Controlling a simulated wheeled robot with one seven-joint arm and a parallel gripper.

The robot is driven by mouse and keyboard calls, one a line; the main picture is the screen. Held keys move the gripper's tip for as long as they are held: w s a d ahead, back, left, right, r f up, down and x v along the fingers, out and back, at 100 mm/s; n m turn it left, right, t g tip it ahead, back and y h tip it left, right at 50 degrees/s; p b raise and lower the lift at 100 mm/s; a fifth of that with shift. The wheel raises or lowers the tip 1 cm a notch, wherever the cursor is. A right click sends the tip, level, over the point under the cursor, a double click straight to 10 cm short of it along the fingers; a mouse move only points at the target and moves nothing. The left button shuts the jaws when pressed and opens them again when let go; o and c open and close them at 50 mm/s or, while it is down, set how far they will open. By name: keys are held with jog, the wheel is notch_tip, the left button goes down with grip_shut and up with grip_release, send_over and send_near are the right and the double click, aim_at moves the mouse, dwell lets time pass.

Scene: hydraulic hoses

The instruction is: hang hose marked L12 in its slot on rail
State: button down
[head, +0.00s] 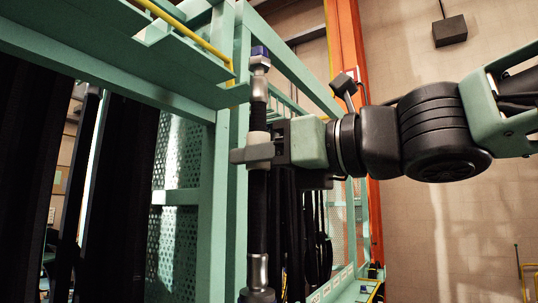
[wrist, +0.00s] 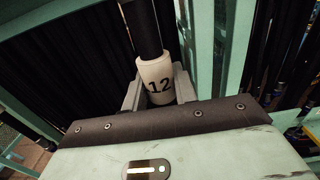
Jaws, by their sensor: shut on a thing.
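A black hose (head: 258,212) with metal end fittings and a blue cap at its top hangs upright in my gripper (head: 259,152). The gripper is shut around the pale collar of the hose. In the wrist view the collar (wrist: 157,80) shows the digits "12" between the fingers; a letter before them cannot be made out. The green rail (head: 165,62) with a yellow strip runs across the upper left in the head view. The blue-capped top of the hose is just right of the rail's end in the picture. I cannot tell its depth from the rail, and no slot is clearly visible.
Several black hoses (head: 130,180) hang at left under the rail, and more (head: 318,235) hang behind my gripper. A green post (head: 222,200) stands close left of the held hose. An orange column (head: 347,60) rises behind. Open space lies at the right.

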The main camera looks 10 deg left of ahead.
jog(key=x, duration=0.6)
jog(key=shift+f, duration=0.15)
dwell(0.6)
jog(key=shift+a, duration=0.1)
dwell(0.4)
jog(key=c, duration=1)
grip_release()
jog(key=shift+c, duration=0.2)
jog(key=shift+f, duration=0.1)
